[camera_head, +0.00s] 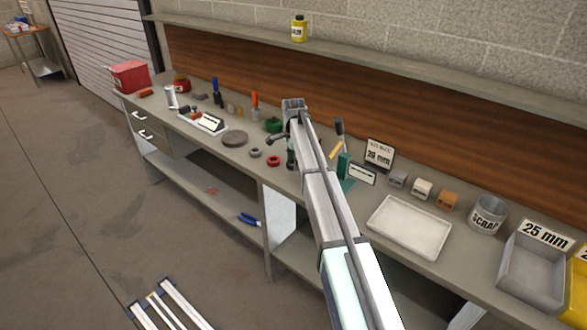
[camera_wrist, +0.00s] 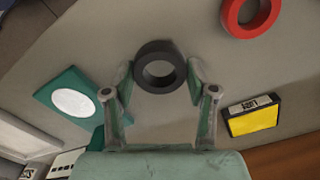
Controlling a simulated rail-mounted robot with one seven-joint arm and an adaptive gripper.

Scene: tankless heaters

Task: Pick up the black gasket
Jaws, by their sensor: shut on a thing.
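The black gasket (camera_wrist: 160,85) is a thick dark ring at the top middle of the wrist view. My gripper (camera_wrist: 161,72) has one fingertip on each side of it and is shut on it. The gasket's hole faces the camera, and pale grey bench surface shows behind it. I cannot tell whether it touches the bench or hangs just above it. In the head view my arm reaches over the bench and hides the gasket and most of the gripper.
A red ring (camera_head: 274,160) lies nearby on the bench (camera_head: 318,222), also in the wrist view (camera_wrist: 250,12). A green base with a white disc (camera_wrist: 72,103) and a yellow-faced block (camera_wrist: 253,119) flank the gripper. A white tray (camera_head: 409,226) stands to the right.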

